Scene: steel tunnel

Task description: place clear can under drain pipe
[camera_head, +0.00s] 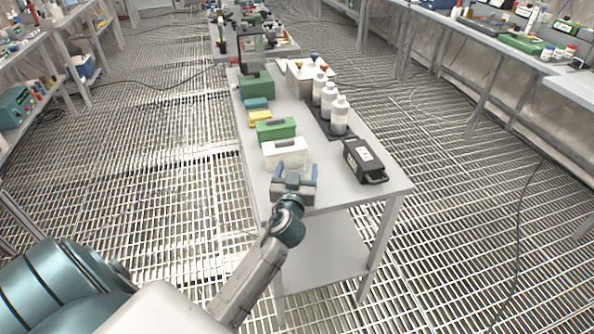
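My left gripper (296,173) is over the near left part of the grey table (374,204), just in front of a white box (285,153). Its two blue fingers stand apart, one on each side, and I make out no object between them. A see-through thing there would be hard to tell from the pale tabletop. I cannot pick out a clear can or a drain pipe for certain. My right gripper is not in view.
A green box (276,129), a yellow box (260,118) and white bottles (340,116) on a dark tray stand farther back. A black case (364,161) lies at the near right. Benches line both walls, with open grated floor between.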

